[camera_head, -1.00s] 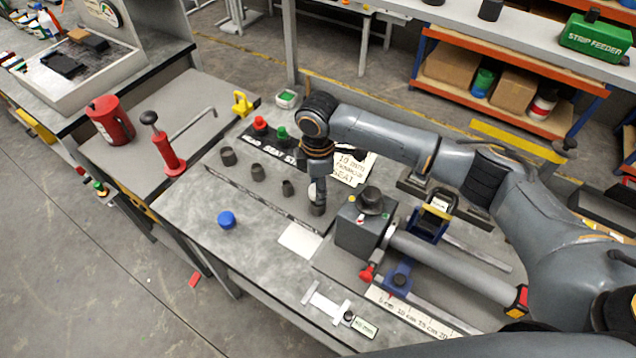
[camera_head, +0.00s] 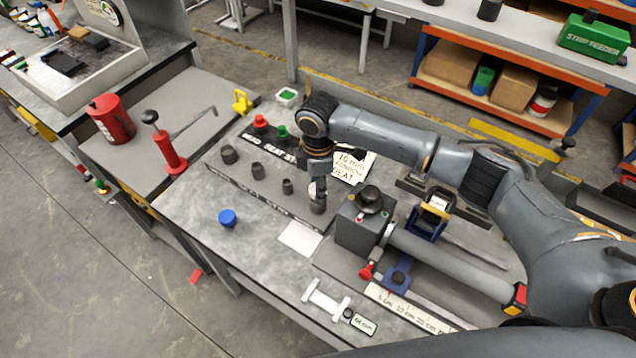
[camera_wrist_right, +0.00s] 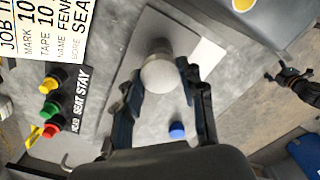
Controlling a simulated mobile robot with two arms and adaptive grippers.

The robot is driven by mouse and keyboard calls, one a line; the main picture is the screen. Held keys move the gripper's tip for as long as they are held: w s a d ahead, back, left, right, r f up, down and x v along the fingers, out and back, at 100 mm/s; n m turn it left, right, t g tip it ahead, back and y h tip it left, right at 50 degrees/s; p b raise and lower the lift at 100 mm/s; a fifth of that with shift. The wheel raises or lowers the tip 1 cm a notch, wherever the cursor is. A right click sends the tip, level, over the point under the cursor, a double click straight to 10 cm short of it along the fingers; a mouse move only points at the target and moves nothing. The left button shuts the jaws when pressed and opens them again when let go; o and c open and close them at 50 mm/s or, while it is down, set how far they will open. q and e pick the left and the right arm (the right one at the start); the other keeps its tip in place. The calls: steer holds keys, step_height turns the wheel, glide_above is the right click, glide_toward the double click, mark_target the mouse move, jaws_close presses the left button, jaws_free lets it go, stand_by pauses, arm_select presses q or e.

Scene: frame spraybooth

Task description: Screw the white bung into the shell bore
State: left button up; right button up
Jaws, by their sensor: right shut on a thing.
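The white bung (camera_wrist_right: 160,76) shows as a pale round top between the fingers of my right gripper (camera_wrist_right: 163,100) in the right wrist view. My right gripper, also in the head view (camera_head: 318,183), is shut on it and points down. A grey shell (camera_head: 317,205) stands upright on the bench directly below the bung. Its grey side also shows behind the bung in the wrist view (camera_wrist_right: 155,46). The bung covers the bore, so I cannot tell how deep it sits. My left gripper is not in view.
A blue knob-like piece (camera_head: 227,217) is nearer the front edge, beside clear bench. A grey block fixture (camera_head: 362,228) stands close right of the shell. A white card (camera_head: 300,238) lies in front.

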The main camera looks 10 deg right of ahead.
steer(key=shift+p, duration=0.55)
stand_by(0.6)
steer(key=shift+f, duration=1)
stand_by(0.5)
steer(key=shift+o, duration=1.4)
steer(key=shift+c, duration=0.8)
steer(key=shift+r+m+p, duration=0.3)
steer(key=shift+m+p, duration=0.9)
steer(key=shift+p, duration=0.05)
steer(key=shift+m+p, duration=0.35)
steer(key=shift+m, duration=0.15)
steer(key=shift+f+m, duration=0.3)
steer(key=shift+m, duration=0.3)
